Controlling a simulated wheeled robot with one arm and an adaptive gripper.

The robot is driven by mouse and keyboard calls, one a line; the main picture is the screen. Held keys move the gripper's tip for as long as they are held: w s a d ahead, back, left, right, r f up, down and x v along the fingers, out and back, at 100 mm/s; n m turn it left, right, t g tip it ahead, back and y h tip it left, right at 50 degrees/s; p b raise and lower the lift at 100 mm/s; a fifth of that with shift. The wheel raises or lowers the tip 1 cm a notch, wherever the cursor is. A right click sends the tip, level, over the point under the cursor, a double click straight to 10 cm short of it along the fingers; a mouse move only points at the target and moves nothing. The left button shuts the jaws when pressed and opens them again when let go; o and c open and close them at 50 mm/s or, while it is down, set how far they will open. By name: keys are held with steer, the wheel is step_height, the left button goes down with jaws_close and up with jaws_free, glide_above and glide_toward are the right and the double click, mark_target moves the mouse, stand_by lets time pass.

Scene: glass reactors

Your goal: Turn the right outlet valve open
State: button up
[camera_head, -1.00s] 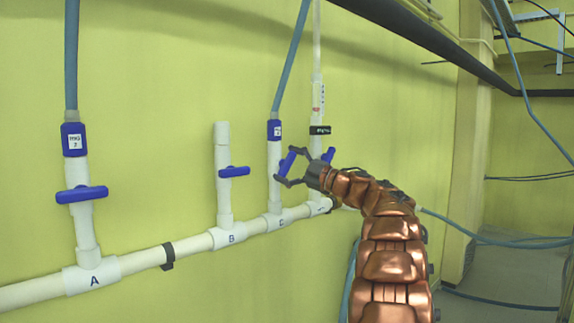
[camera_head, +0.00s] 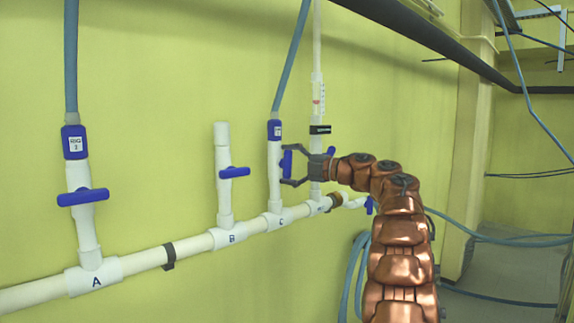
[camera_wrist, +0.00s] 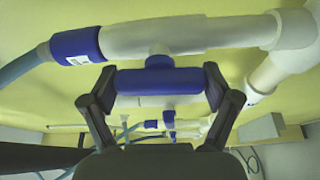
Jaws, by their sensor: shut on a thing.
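Four white risers stand on a white pipe along the wall. The valve on the riser marked C (camera_head: 273,180) has a blue handle (camera_head: 287,163), which now looks nearly upright in the head view. My gripper (camera_head: 287,164) is shut on this handle from the right. In the wrist view the blue handle (camera_wrist: 160,82) lies crosswise between both fingers of my gripper (camera_wrist: 160,90). Another blue handle (camera_head: 331,151) shows behind my gripper on the riser to the right. Its valve is partly hidden.
To the left, riser A (camera_head: 85,215) and riser B (camera_head: 223,180) have blue handles set crosswise. A blue hose (camera_head: 290,60) rises from C. A dark beam (camera_head: 420,35) crosses above my arm. Looped hoses (camera_head: 355,270) hang beside my arm.

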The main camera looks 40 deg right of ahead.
stand_by(0.4)
steer(key=o, duration=0.9)
steer(key=v, duration=1.2)
steer(key=shift+s+d, duration=0.1)
